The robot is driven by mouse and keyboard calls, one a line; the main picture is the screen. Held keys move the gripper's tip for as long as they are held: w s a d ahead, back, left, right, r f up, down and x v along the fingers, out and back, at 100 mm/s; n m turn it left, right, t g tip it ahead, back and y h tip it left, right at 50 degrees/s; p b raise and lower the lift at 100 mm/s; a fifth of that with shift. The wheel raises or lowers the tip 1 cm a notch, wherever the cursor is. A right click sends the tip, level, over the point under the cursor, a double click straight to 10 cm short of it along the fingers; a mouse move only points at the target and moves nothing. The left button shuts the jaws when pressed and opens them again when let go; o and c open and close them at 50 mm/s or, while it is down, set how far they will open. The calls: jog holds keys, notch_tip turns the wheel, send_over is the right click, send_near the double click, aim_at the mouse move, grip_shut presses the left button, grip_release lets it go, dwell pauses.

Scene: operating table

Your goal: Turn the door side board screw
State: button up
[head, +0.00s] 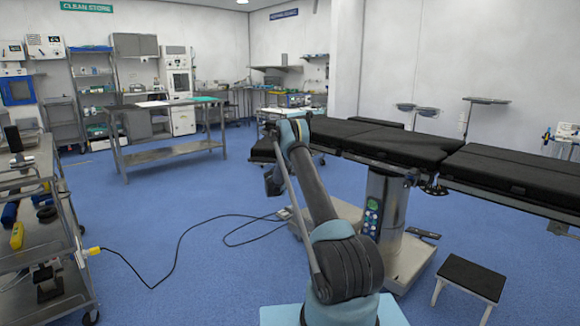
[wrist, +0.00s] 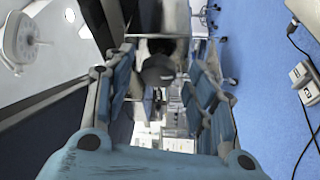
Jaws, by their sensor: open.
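The operating table has black padded boards (head: 405,145) on a steel column. A small dark knob-like fitting (head: 434,189) hangs under the near edge of the boards. My arm reaches up to the table's left end and hides part of it; the screw cannot be made out there. In the wrist view my gripper (wrist: 163,46) is open, with blue-grey fingers on both sides. A dark grey rounded part (wrist: 158,70) shows between the fingers. I cannot tell whether it is the screw, or whether the fingers touch it.
A steel cart (head: 38,225) with tools stands at the left. A steel worktable (head: 165,155) is behind it. A black cable (head: 178,250) crosses the blue floor to the table base. A black step stool (head: 470,277) stands at the right front. The floor at centre left is otherwise clear.

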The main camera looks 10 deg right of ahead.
jog(key=v, duration=1.2)
